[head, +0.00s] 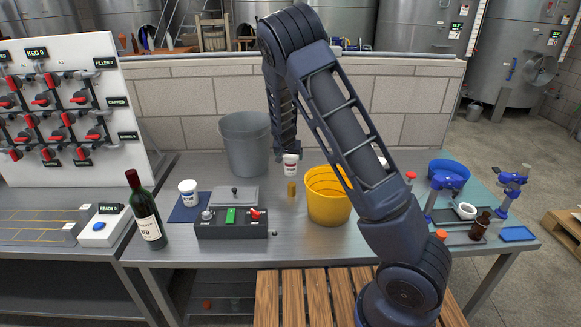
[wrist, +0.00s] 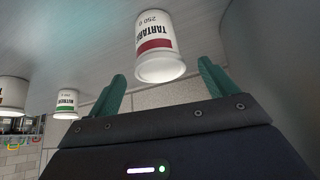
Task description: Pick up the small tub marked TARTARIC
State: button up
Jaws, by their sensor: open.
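The tub marked TARTARIC (wrist: 154,45) is white with a dark red band, and fills the upper middle of the wrist view. That view is upside down, and the tub looks upright on the grey surface. My gripper (wrist: 161,70) is open, with its two green fingers apart and the tub showing between and beyond their tips. Nothing is held. In the head view a white tub with a red band (head: 290,168) shows just below the end of my arm; its lettering is too small to read there. The fingers are hard to make out in the head view.
Two other white tubs, one green-banded (wrist: 66,101), show left in the wrist view. A yellow bucket (head: 328,208) stands right of the red-banded tub and a grey bucket (head: 246,150) behind left. A small amber object (head: 291,189) is in front. A wine bottle (head: 147,215) stands left.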

aim_at(290, 158)
jog(key=shift+x, duration=3)
jog(key=shift+s+d, duration=0.1)
jog(key=shift+s, duration=0.05)
jog(key=c, duration=1.1)
jog(key=shift+r, duration=0.15)
